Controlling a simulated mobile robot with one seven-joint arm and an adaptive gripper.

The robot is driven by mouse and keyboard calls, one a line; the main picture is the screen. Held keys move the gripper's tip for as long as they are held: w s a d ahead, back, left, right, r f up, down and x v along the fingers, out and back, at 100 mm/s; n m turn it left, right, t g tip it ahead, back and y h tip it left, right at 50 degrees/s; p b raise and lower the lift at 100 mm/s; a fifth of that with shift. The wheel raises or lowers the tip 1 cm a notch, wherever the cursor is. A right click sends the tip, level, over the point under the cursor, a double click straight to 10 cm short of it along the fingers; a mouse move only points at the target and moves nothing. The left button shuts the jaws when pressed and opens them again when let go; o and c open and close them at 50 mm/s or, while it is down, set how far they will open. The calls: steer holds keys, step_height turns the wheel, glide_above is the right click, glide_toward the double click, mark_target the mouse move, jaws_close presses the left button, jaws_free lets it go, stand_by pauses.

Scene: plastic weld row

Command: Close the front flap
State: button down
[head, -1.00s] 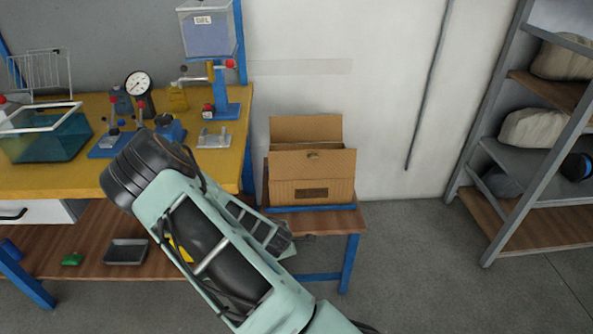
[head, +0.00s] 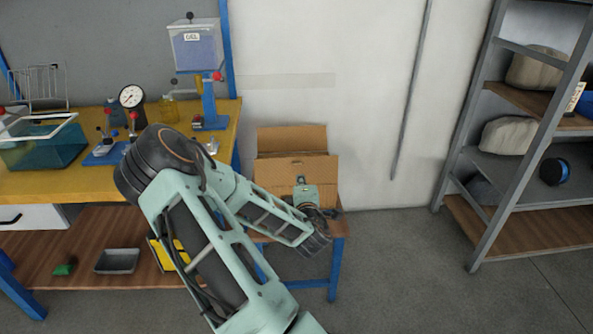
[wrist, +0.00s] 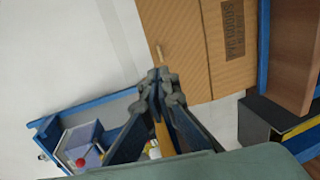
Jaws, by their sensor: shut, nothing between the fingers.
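A cardboard box (wrist: 228,71) with printing on its front stands on a low wooden bench. Its front flap (head: 267,173) is open and stands up from the front edge; it also shows in the wrist view (wrist: 176,28) with a small slot. The back flap (head: 291,139) stands up behind it. My gripper (wrist: 160,80) is shut and empty, its fingertips in front of the flap near the slot. I cannot tell whether they touch it. In the head view my wrist covers the right part of the box front, and the fingers are largely hidden.
A yellow workbench (head: 45,183) with lab gear, including a gel tank (head: 195,50), is to the left. A metal shelf (head: 480,155) stands at right. Floor between box and shelf is clear.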

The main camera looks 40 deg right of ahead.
mark_target(297, 163)
steer(key=b+x, duration=0.1)
steer(key=x, duration=0.8)
steer(key=shift+w+d, duration=0.2)
steer(key=shift+w, duration=0.15)
steer(key=shift+w+d+r+p, duration=0.1)
steer(key=shift+w+r+p, duration=0.1)
steer(key=shift+p, duration=0.2)
steer(key=shift+f, duration=0.1)
